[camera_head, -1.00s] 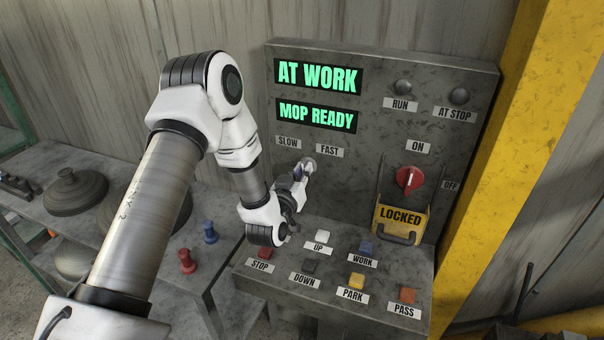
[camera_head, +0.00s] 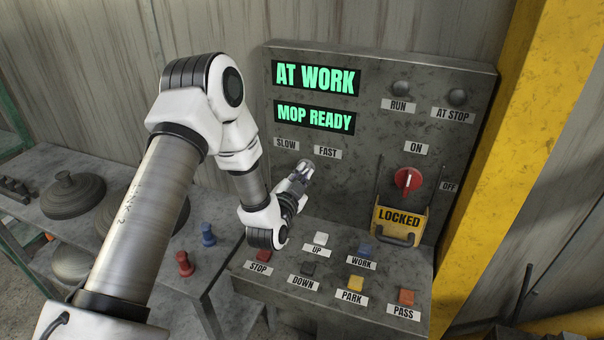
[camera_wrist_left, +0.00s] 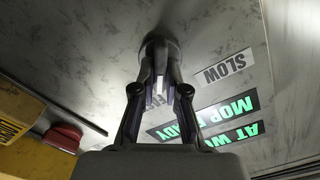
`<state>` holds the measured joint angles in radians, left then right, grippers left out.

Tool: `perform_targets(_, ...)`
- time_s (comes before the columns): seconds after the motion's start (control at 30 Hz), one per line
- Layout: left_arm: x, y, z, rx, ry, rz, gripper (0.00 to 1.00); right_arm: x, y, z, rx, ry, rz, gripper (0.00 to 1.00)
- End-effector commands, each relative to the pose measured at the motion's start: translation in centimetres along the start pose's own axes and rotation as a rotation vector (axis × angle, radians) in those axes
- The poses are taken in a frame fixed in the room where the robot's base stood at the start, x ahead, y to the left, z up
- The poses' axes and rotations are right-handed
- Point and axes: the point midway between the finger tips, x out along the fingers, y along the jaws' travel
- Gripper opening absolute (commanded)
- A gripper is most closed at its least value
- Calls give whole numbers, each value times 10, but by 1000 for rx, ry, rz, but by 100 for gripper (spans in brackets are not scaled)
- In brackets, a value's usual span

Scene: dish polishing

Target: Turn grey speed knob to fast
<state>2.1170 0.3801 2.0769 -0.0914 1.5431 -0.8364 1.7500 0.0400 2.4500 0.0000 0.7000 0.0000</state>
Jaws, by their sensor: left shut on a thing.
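The grey speed knob (camera_head: 306,164) is on the upright panel, just below the SLOW label (camera_head: 286,144) and the FAST label (camera_head: 327,152). My left gripper (camera_head: 302,174) reaches it from below and is shut on it. In the left wrist view the fingers (camera_wrist_left: 158,62) meet at the round grey knob (camera_wrist_left: 162,43). The SLOW label (camera_wrist_left: 224,67) shows clear there, while the fingers partly hide the FAST label. The knob's pointing direction is hidden by the fingers. My right gripper is in neither view.
Below stands a sloped desk of buttons, with a red STOP button (camera_head: 263,255) and a white UP button (camera_head: 320,238) near my wrist. A red switch (camera_head: 407,181) and yellow LOCKED guard (camera_head: 399,222) are to the right. The displays read AT WORK and MOP READY.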

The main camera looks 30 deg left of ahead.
Motion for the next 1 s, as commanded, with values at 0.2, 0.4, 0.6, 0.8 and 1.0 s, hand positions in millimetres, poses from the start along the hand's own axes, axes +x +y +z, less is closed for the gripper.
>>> perform_targets(0.2,2,-3,-3,58,9,-9,0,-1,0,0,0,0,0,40)
perform_targets(0.4,2,-3,-4,71,9,-10,0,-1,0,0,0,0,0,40)
perform_targets(0.6,2,-3,-4,70,9,-10,0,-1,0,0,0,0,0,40)
perform_targets(0.8,2,-2,-3,70,7,-8,38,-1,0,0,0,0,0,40)
perform_targets(1.0,1,-1,-2,69,4,-4,38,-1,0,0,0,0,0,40)
